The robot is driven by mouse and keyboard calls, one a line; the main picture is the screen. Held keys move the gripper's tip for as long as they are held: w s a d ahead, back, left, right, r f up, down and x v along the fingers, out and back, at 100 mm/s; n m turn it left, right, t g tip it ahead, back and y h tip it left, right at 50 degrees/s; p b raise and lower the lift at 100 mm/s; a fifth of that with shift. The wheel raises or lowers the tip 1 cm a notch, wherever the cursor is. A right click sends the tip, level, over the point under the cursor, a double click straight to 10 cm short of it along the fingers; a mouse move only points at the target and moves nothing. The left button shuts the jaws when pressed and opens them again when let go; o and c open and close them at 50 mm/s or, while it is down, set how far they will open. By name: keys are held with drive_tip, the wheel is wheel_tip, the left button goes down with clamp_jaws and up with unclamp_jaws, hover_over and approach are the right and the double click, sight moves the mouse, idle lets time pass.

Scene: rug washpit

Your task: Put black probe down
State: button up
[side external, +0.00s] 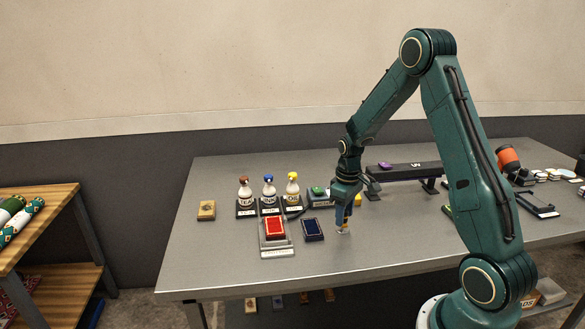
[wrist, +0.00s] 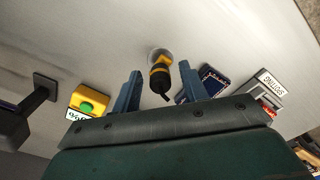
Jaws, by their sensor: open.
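The black probe (wrist: 160,80), with yellow bands, is between the two blue fingers of my gripper (wrist: 160,70) in the wrist view. The fingers stand apart, with a visible gap on each side of the probe. Its far end meets a small pale round piece at the table surface. A thin dark tail shows at its near end. In the side view my gripper (side external: 343,212) points down, low over the grey table (side external: 400,255), right of the dark blue pad. There the fingers mostly hide the probe.
A dark blue pad (side external: 312,229) and a red pad in a tray (side external: 275,250) lie close to the left. Several capped bottles (side external: 268,192) stand behind them. A yellow box with a green button (wrist: 90,100) is nearby. A long black rail (side external: 410,171) stands behind. The table front is clear.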

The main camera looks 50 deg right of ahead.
drive_tip(key=shift+r, duration=0.15)
wheel_tip(320, 180, up, 12)
idle(0.6)
idle(0.5)
drive_tip(key=s+a+r+t, duration=0.2)
drive_tip(key=s+a+r, duration=0.3)
drive_tip(key=a+r, duration=0.55)
drive_tip(key=s+a+r+t, duration=0.1)
drive_tip(key=s+a+t, duration=0.2)
drive_tip(key=s+a, duration=0.8)
drive_tip(key=shift+s+a+t, duration=0.15)
drive_tip(key=shift+s+t, duration=0.15)
drive_tip(key=shift+s, duration=0.8)
